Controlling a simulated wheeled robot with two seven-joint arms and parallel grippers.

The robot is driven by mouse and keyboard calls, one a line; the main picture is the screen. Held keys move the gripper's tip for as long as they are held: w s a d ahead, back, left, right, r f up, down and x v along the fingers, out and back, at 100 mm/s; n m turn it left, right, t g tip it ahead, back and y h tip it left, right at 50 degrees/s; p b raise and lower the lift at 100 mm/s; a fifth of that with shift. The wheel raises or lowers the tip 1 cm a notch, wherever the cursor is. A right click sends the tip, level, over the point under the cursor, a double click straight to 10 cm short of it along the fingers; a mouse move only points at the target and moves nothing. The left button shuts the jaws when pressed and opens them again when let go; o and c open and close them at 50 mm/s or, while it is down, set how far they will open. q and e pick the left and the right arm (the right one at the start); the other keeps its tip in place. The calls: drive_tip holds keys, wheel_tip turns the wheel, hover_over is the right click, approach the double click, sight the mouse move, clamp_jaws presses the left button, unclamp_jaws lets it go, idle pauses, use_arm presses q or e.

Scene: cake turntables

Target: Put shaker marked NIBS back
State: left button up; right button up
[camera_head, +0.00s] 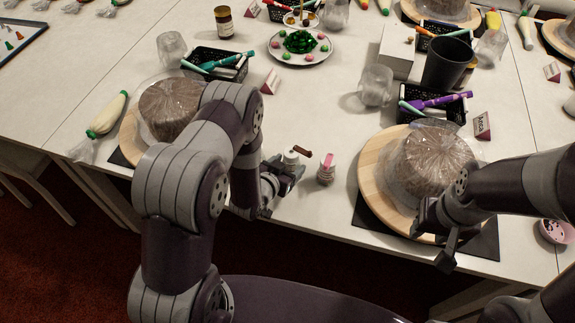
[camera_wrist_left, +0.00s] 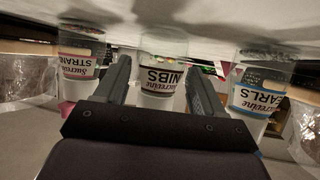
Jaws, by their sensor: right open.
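The NIBS shaker (camera_wrist_left: 163,78) shows upside down in the left wrist view, between the two fingers of my left gripper (camera_wrist_left: 160,65). In the head view my left gripper (camera_head: 287,170) is at the table's near edge, around a white shaker with a brown top (camera_head: 292,158). I cannot tell whether the fingers press on it. The STRANDS shaker (camera_wrist_left: 78,65) and the PEARLS shaker (camera_wrist_left: 258,85) flank it in the wrist view. A pink-topped shaker (camera_head: 326,172) stands just right of my left gripper in the head view. My right gripper (camera_head: 440,238) is open beside the right turntable.
A wrapped brown cake sits on the right wooden turntable (camera_head: 371,178); another wrapped cake (camera_head: 168,108) is partly behind my left arm. Black baskets of tools (camera_head: 447,112), a dark cup (camera_head: 447,64) and a plate of sweets (camera_head: 317,55) stand farther back. Table between the turntables is mostly clear.

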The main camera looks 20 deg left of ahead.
use_arm(q)
drive_tip(key=shift+o, duration=0.6)
drive_tip(key=shift+r, duration=0.2)
drive_tip(key=shift+s+a+r, duration=0.1)
drive_tip(key=shift+s, duration=0.1)
drive_tip(key=s+a+r+n+g+y, duration=0.2)
drive_tip(key=s+r+g, duration=0.9)
drive_tip(key=s+r, duration=0.6)
drive_tip(key=shift+s+a+n+y, duration=0.4)
drive_tip(key=shift+s+a+y, duration=0.3)
drive_tip(key=shift+s+a, duration=0.15)
